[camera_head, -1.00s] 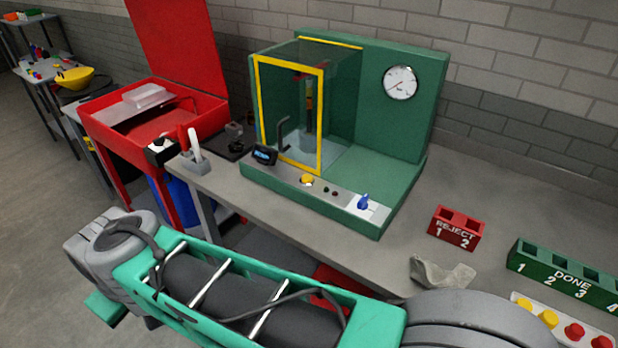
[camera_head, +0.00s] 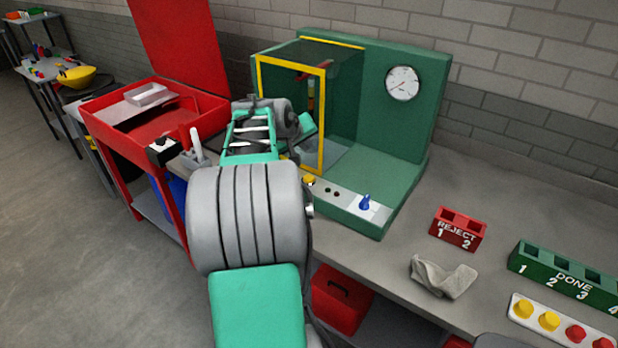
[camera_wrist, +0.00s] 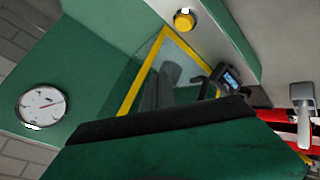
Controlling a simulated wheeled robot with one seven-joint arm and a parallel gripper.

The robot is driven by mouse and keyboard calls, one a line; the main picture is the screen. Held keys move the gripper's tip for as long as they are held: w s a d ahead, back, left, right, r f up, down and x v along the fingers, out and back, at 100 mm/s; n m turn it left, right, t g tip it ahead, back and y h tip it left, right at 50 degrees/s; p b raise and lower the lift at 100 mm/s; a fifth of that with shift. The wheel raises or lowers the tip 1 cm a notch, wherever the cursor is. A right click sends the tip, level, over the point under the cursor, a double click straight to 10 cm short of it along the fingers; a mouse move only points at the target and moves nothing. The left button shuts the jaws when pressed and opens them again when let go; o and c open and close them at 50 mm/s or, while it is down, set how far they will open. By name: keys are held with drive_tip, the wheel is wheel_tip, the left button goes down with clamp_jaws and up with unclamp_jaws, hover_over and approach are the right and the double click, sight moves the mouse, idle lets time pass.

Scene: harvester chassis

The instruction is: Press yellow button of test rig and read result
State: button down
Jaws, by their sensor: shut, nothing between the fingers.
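The green test rig (camera_head: 400,165) stands on the bench with its yellow-framed clear door (camera_head: 322,120). Its yellow button (camera_head: 309,180) is on the front panel, partly hidden by my arm. The button shows whole near the top of the wrist view (camera_wrist: 184,20). The small display (camera_wrist: 230,80) is beside the door frame in the wrist view; its reading is too small to make out. The round gauge (camera_head: 403,83) also shows in the wrist view (camera_wrist: 43,106).
A blue knob (camera_head: 366,203) is on the front panel right of the button. A red reject holder (camera_head: 458,229), a grey cloth (camera_head: 442,277) and a green done holder (camera_head: 565,275) lie to the right.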

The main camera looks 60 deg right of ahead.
sight(307, 179)
drive_tip(key=shift+s+d, duration=0.15)
drive_tip(key=shift+s, duration=0.05)
drive_tip(key=shift+f, duration=0.1)
wheel_tip(307, 179, down, 9)
drive_tip(key=b, duration=0.5)
drive_tip(key=shift+r, duration=0.2)
drive_tip(key=shift+f+b, duration=0.1)
drive_tip(key=shift+b, duration=0.2)
idle(1.5)
drive_tip(key=shift+f+b, duration=0.3)
drive_tip(key=shift+f+b, duration=0.4)
drive_tip(key=shift+f, duration=0.15)
idle(0.7)
drive_tip(key=shift+r+p, duration=0.45)
drive_tip(key=shift+r, duration=0.45)
